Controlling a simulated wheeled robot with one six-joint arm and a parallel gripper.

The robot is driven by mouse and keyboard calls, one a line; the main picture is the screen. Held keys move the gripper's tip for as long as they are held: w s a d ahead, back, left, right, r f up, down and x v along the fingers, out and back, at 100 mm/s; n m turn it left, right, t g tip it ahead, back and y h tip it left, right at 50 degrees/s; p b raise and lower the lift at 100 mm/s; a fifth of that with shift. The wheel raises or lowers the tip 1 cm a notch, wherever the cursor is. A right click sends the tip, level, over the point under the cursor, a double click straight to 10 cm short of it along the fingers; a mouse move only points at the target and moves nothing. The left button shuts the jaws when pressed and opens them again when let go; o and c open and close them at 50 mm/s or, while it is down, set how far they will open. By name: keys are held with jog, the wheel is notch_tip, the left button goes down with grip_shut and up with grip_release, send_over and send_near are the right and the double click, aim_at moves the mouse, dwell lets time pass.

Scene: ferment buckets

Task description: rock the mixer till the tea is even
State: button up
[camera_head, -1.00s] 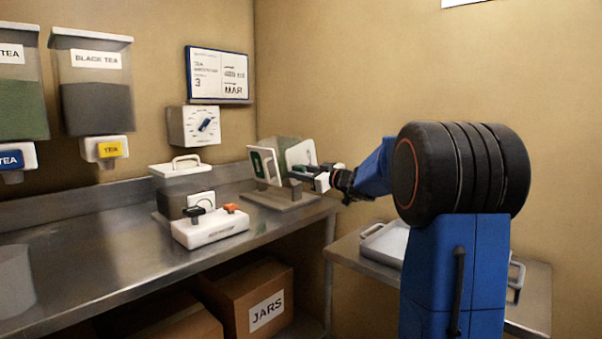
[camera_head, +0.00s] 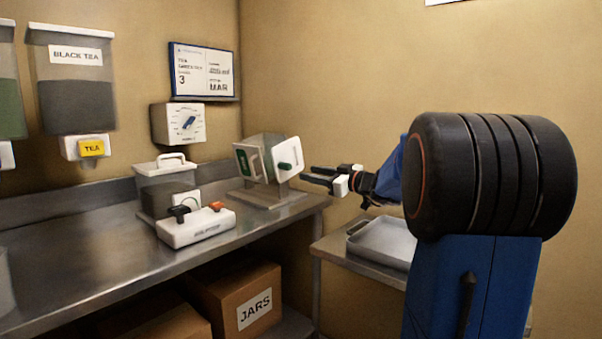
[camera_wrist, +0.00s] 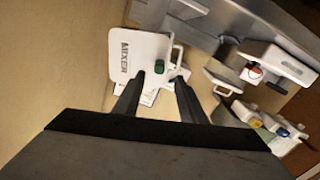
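The mixer (camera_head: 267,165) stands at the right end of the steel counter: a clear, tilted drum between white plates with green knobs, on a grey stand. In the wrist view its white plate (camera_wrist: 135,52) reads MIXER, with a green knob (camera_wrist: 158,67) at its edge. My gripper (camera_head: 318,176) is to the right of the mixer, empty, with a gap to the knob on the near plate. In the wrist view my gripper (camera_wrist: 158,80) has its two fingers apart, with the knob beyond the tips. I cannot tell how even the tea inside is.
A lidded clear bin (camera_head: 165,183) and a white device (camera_head: 196,226) with black and orange levers stand left of the mixer. A grey tray (camera_head: 385,243) lies on the lower side table. Front counter is clear.

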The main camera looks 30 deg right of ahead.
aim_at(291, 167)
jog(key=shift+v, duration=2.8)
jog(key=shift+r, duration=0.1)
jog(key=x, duration=1.7)
jog(key=shift+w+a+r, duration=0.15)
jog(key=shift+r, duration=0.05)
jog(key=shift+c, duration=0.4)
grip_shut()
